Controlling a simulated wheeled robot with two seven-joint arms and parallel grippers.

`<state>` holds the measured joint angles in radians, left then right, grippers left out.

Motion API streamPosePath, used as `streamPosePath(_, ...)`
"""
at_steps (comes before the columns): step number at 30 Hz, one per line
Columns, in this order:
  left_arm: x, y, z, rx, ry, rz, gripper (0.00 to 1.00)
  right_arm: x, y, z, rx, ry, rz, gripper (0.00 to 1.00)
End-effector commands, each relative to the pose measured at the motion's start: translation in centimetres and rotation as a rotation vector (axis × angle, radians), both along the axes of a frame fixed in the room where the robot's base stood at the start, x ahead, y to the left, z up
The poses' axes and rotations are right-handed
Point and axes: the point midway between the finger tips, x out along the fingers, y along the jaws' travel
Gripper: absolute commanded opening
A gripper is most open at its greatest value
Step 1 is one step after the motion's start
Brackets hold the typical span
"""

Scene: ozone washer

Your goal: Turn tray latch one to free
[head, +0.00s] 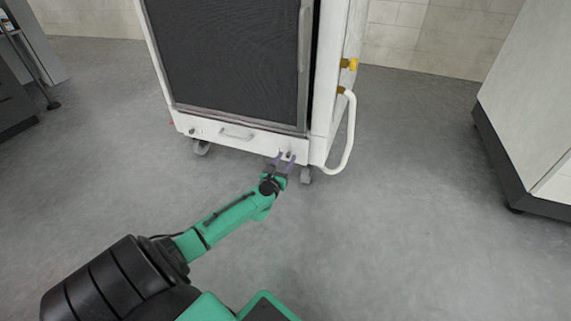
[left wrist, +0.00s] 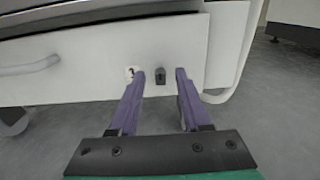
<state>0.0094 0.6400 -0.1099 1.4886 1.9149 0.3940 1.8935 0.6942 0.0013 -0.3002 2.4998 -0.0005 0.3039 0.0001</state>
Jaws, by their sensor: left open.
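My left gripper (head: 284,160) reaches the lower right front of a white wheeled cabinet (head: 320,140). In the left wrist view its two purple fingers (left wrist: 159,80) are open, with a small dark latch knob (left wrist: 160,76) showing between their tips. The knob sits on the white tray front (left wrist: 100,65); I cannot tell whether the fingers touch it. A pale round fitting with a dark mark (left wrist: 131,73) is just left of the knob, partly behind the left finger. In the head view another small knob (head: 193,131) is at the left end of the tray front. My right gripper is not in view.
A bar handle (head: 237,134) is in the middle of the tray front. A white curved pipe (head: 349,140) and yellow knob (head: 352,64) stick out on the cabinet's right side. Casters (head: 306,175) stand below. The grey floor around is clear; a white unit (head: 530,110) stands right.

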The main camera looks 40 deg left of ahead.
Motion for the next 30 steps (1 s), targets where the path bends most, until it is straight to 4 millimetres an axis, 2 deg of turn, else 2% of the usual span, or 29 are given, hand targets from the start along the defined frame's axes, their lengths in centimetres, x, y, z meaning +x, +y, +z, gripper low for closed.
streamPosePath(7, 0.3, 0.1, 0.0, 0.001, 0.001, -0.001, 0.47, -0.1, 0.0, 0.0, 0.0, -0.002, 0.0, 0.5)
streamPosePath(8, 0.2, 0.1, 0.0, 0.001, 0.001, -0.001, 0.44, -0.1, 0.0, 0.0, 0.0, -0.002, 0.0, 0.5)
streamPosePath(9, 0.2, 0.1, 0.0, 0.001, 0.001, -0.001, 0.28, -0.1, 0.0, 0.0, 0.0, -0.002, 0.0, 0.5)
streamPosePath(11, 0.2, 0.1, 0.0, 0.001, 0.001, -0.001, 0.05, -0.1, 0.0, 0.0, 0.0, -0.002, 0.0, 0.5)
streamPosePath(12, 0.2, 0.1, 0.0, 0.001, 0.001, -0.001, 0.0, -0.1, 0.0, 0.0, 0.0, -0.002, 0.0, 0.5)
streamPosePath(23, 0.2, 0.0, 0.1, 0.022, 0.009, -0.001, 0.0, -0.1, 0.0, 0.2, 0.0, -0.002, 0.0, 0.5)
streamPosePath(30, 0.2, 0.0, 0.2, 0.119, 0.044, 0.001, 0.0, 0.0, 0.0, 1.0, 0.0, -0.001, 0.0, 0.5)
